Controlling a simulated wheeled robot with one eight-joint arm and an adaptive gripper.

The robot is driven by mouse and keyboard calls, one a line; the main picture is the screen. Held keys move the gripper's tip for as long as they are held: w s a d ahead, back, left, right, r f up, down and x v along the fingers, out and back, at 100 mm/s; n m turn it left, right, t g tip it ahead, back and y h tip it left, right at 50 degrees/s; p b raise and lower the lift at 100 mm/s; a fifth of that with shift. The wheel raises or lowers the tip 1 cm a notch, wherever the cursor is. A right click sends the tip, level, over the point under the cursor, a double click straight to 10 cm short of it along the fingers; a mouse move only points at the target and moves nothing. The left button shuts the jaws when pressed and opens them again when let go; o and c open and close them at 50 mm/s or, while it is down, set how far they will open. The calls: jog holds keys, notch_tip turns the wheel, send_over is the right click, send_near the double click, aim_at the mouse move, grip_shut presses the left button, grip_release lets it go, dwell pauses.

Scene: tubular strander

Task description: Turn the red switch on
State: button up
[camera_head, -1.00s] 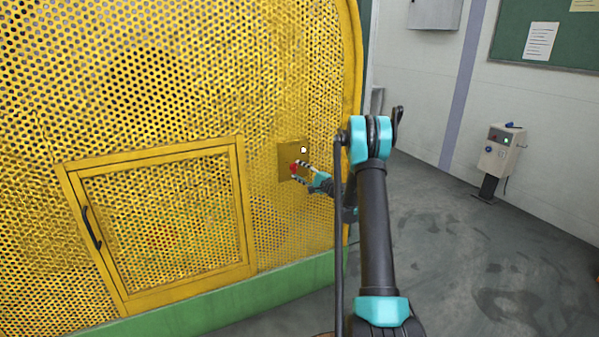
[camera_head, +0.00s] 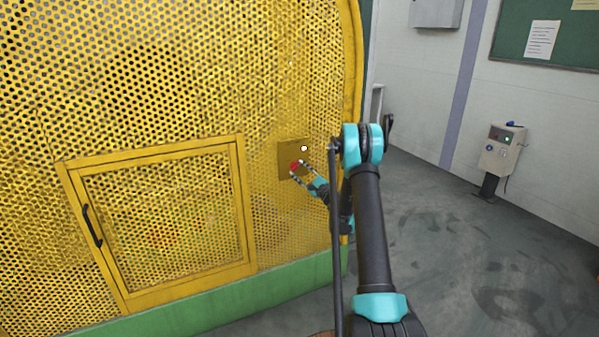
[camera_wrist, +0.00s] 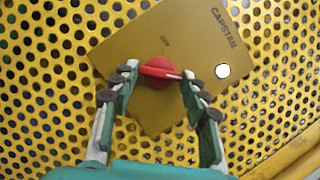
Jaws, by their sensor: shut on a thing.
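The red switch (camera_wrist: 158,72) is a round knob with a raised grip on a yellow plate (camera_wrist: 190,38) marked "CAPSTAN". In the head view the red switch (camera_head: 295,166) sits on the lower part of the plate (camera_head: 288,150). My gripper (camera_wrist: 158,84) has one finger on each side of the knob, and its fingertips close on the knob's sides. In the head view my gripper (camera_head: 299,170) reaches the knob from the lower right. In the wrist view the knob's grip lies nearly level in the picture, with a pale mark at its right end.
A white round lamp or button (camera_wrist: 222,71) is on the same plate. The plate is on a yellow perforated guard (camera_head: 200,80) with a framed door (camera_head: 165,225). A control box on a stand (camera_head: 500,150) is at the right. Grey floor (camera_head: 470,250) is clear between.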

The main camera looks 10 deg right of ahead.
dwell(0.3)
jog(key=o, duration=1.2)
jog(key=shift+c, duration=0.2)
jog(key=shift+s, duration=0.1)
jog(key=v, duration=0.7)
jog(key=shift+s+d+f, duration=0.1)
jog(key=shift+d, duration=0.05)
